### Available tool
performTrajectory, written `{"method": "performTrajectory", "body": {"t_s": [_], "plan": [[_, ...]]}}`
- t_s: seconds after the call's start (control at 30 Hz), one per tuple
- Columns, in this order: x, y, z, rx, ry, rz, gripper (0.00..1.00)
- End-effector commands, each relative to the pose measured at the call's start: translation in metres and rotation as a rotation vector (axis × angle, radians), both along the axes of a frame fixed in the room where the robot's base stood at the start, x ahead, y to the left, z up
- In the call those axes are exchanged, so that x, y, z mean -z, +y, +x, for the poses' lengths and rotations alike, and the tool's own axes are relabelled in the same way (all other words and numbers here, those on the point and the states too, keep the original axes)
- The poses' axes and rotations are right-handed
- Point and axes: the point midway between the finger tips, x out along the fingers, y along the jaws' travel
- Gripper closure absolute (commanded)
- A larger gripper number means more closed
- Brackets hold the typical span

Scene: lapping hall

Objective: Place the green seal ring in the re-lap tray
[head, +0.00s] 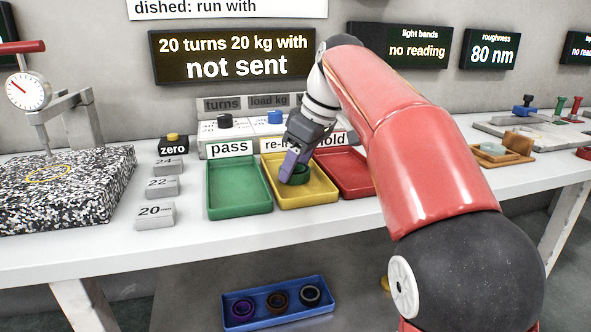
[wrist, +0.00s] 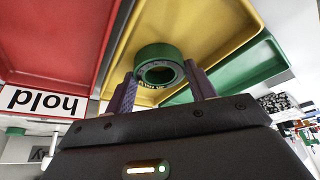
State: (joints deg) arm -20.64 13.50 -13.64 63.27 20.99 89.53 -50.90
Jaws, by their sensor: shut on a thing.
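The green seal ring (wrist: 158,58) is between the two purple fingers of my gripper (wrist: 160,88) in the wrist view. My gripper is shut on it. In the head view my gripper (head: 290,170) reaches down into the yellow re-lap tray (head: 318,192), and the green ring (head: 302,172) shows beside the fingers, over the tray's inside. I cannot tell whether the ring touches the tray floor. The tray's label is partly hidden by my gripper. The yellow tray also shows behind the ring in the wrist view (wrist: 205,25).
The green pass tray (head: 238,190) stands left of the yellow tray, and the red hold tray (head: 345,172) stands right. A panel with knobs (head: 225,135) is behind. Number blocks (head: 160,187) lie at left. A blue tray (head: 278,302) with dark rings sits below the table.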

Motion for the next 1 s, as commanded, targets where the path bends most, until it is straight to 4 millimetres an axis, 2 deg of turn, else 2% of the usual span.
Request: {"method": "performTrajectory", "body": {"t_s": [0.23, 0.27, 0.4, 0.67, 0.77, 0.87, 1.0], "plan": [[0.003, 0.000, 0.000, 0.000, 0.001, 0.000, 0.72], [0.002, 0.000, 0.000, 0.000, 0.001, 0.000, 0.41], [0.002, 0.000, 0.000, 0.000, 0.001, 0.000, 0.23], [0.002, 0.000, 0.000, 0.000, 0.000, -0.001, 0.23], [-0.004, 0.000, 0.000, 0.001, 0.000, 0.000, 0.23], [-0.017, -0.005, -0.002, 0.002, -0.001, 0.001, 0.23], [-0.046, -0.015, -0.007, 0.003, -0.003, 0.001, 0.23]]}}
